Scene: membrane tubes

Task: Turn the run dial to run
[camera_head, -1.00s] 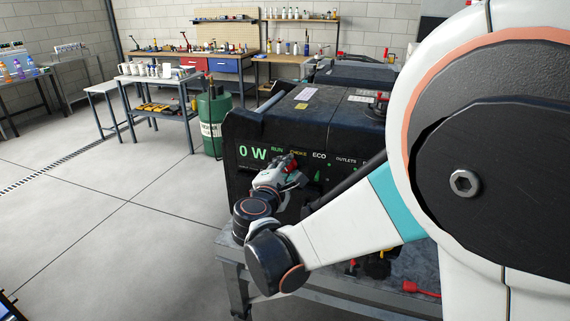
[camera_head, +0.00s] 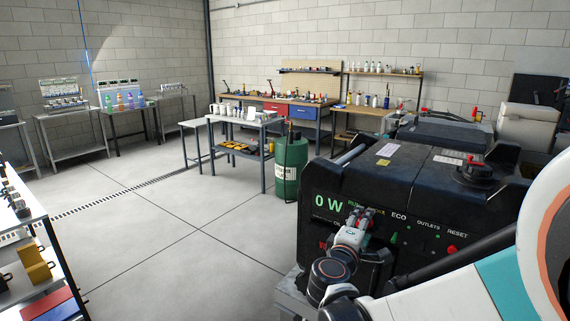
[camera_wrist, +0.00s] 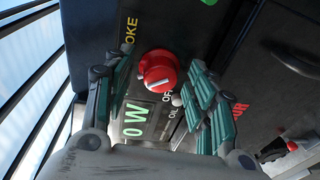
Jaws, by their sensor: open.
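The run dial (camera_wrist: 158,68) is a round red knob with a short white mark on its side, on a dark control panel. "CHOKE" lettering lies on its left and partly covered white letters on its right in the wrist view; the RUN label is hidden there. My gripper (camera_wrist: 160,76) is open, with one green-ribbed finger on each side of the dial. I cannot tell whether either finger touches it. In the head view my gripper (camera_head: 363,221) is at the front panel of the black generator (camera_head: 372,172) and covers most of the dial.
A green "0 W" display (camera_wrist: 137,118) sits beside the dial. A red reset button (camera_head: 452,249) is farther right on the panel. A green drum (camera_head: 290,166) stands behind the generator. Open floor (camera_head: 165,225) lies to the left.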

